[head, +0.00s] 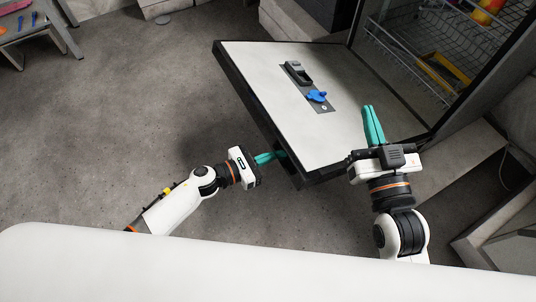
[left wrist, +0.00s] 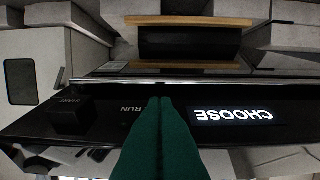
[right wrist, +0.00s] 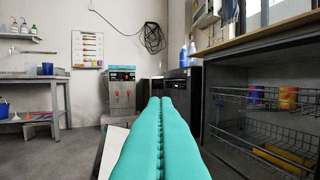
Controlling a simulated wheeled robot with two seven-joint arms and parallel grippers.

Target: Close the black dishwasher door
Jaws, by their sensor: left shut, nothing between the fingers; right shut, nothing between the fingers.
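The dishwasher door (head: 345,105) is swung down and open in the head view. Its pale inner face, with a dispenser (head: 298,72) and a blue cap (head: 316,96), faces up. My left gripper (head: 268,157) is shut and empty, its tips at the near-left black edge of the door; whether they touch is unclear. In the left wrist view the shut fingers (left wrist: 160,102) point at the black control panel (left wrist: 105,115) with RUN and CHOOSE on it. My right gripper (head: 370,110) is shut and empty over the door's right part; its fingers also show in the right wrist view (right wrist: 160,102).
Wire racks (head: 450,70) with coloured items and a yellow piece (head: 445,68) sit in the open cavity at the right. A grey table (head: 35,30) stands far left. The floor (head: 130,110) left of the door is clear. A white surface (head: 200,270) fills the near edge.

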